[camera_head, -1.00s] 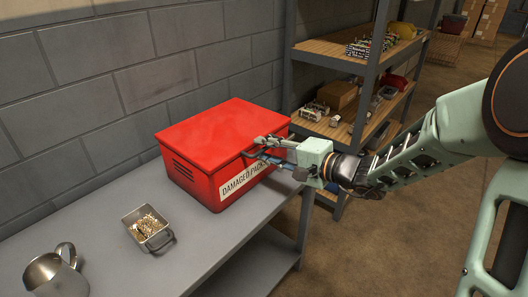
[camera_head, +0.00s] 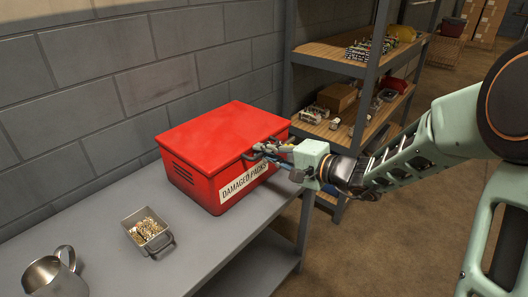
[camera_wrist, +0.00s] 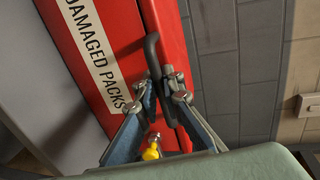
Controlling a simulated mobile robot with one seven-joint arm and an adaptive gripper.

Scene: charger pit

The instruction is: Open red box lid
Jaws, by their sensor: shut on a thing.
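The red box (camera_head: 205,145) with a "DAMAGED PACKS" label (camera_head: 244,181) stands on the grey table, its lid (camera_head: 225,128) down. My gripper (camera_head: 262,150) is at the front of the box, above the label. In the wrist view, my gripper (camera_wrist: 162,92) is shut on a dark lid handle (camera_wrist: 153,50), with its fingers on both sides of the bar. The red box front (camera_wrist: 95,20) and its label (camera_wrist: 98,50) fill the left of that view. The far end of the handle is partly hidden by the fingers.
A metal tray of small parts (camera_head: 145,212) and a metal mug (camera_head: 45,278) stand on the grey table (camera_head: 205,250), left of the box. A shelf rack (camera_head: 330,55) with parts stands behind my arm. A block wall (camera_head: 110,85) is close behind the box.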

